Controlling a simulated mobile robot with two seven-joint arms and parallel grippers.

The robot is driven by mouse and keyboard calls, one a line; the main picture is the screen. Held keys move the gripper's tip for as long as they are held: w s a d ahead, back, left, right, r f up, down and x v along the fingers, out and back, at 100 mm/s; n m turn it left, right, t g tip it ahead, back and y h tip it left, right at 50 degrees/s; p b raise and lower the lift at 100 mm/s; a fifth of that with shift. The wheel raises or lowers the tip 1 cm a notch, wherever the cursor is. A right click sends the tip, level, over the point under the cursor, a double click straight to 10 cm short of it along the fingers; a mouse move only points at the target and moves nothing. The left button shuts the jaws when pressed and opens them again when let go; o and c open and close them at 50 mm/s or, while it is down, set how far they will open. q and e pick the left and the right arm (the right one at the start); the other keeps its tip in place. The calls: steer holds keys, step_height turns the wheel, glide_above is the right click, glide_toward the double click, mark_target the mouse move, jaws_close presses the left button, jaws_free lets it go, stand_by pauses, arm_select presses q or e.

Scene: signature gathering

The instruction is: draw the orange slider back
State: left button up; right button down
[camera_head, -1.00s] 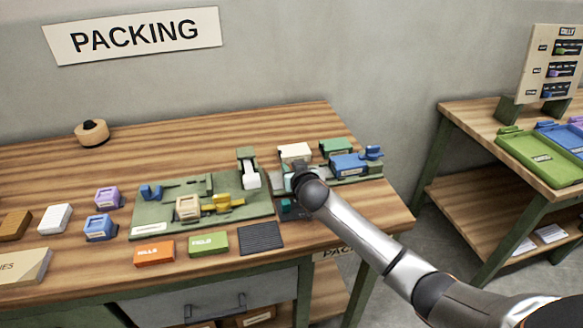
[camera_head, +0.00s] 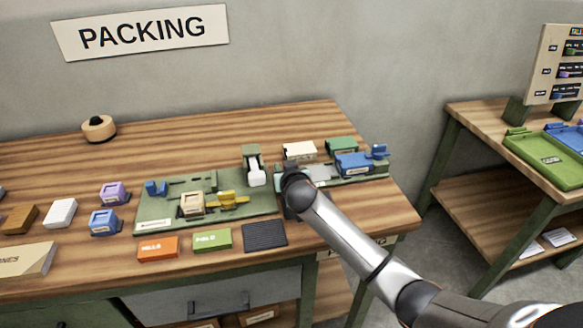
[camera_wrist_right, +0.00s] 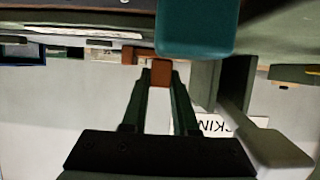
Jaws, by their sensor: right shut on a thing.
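The orange slider (camera_wrist_right: 161,73) shows in the right wrist view as a small orange-brown block between my fingertips. My right gripper (camera_wrist_right: 160,80) is shut on it. In the head view my right wrist hides the slider, and the right gripper (camera_head: 289,203) shows only in part, low at the right end of the green fixture board (camera_head: 157,212). A teal block (camera_wrist_right: 196,30) is close beside the fingertips in the right wrist view. How far along its track the slider sits cannot be seen. My left gripper is not in view.
A blue block (camera_head: 353,163), a green block (camera_head: 341,146) and a cream block (camera_head: 299,150) sit behind my right wrist. A dark ribbed pad (camera_head: 265,236) and orange (camera_head: 158,248) and green (camera_head: 212,239) boxes lie along the front edge. The back left of the bench is mostly clear.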

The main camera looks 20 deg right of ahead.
steer(key=shift+a, duration=0.25)
steer(key=c, duration=0.7)
jaws_free()
steer(key=shift+w+a, duration=0.1)
steer(key=shift+s, duration=0.2)
steer(key=v, duration=1.2)
steer(key=shift+s+r, duration=0.1)
